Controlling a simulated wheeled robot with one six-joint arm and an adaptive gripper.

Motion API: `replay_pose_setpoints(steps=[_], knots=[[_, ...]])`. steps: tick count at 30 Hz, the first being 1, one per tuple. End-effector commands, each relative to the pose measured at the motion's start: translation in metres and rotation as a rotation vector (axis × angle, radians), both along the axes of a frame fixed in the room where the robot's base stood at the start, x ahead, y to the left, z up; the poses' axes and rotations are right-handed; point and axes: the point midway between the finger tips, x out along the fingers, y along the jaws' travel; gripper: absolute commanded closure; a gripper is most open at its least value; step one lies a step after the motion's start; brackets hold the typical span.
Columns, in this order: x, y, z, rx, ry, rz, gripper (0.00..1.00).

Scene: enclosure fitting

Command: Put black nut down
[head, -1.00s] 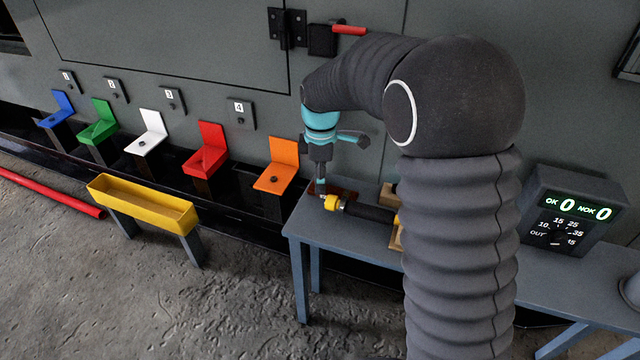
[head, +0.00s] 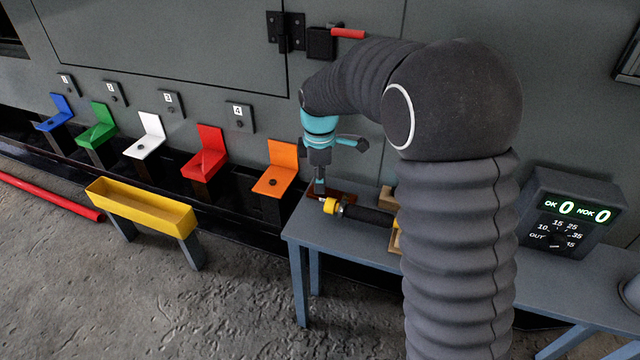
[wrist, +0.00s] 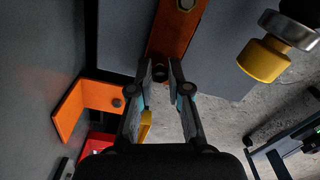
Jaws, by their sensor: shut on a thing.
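The small black nut (wrist: 160,72) is between my fingertips in the wrist view. My gripper (wrist: 160,68) is shut on it, over the near end of a reddish-brown strip (wrist: 172,42). In the head view my gripper (head: 319,187) points down at the left end of the bench, above the same brown strip (head: 346,196). The nut is too small to make out there. I cannot tell whether the nut touches the strip.
An orange bracket (head: 274,182) stands to the left. A yellow trough (head: 140,211) and a counter box (head: 572,215) are farther off.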

Motion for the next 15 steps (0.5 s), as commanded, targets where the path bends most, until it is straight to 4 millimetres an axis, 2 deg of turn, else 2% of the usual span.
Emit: replay_pose_setpoints(steps=[5, 12, 15], knots=[[-0.002, 0.000, 0.009, -0.001, 0.007, 0.001, 1.00], [-0.001, 0.000, 0.048, 0.000, 0.001, -0.001, 1.00], [-0.014, -0.021, 0.060, 0.000, 0.002, -0.005, 1.00]])
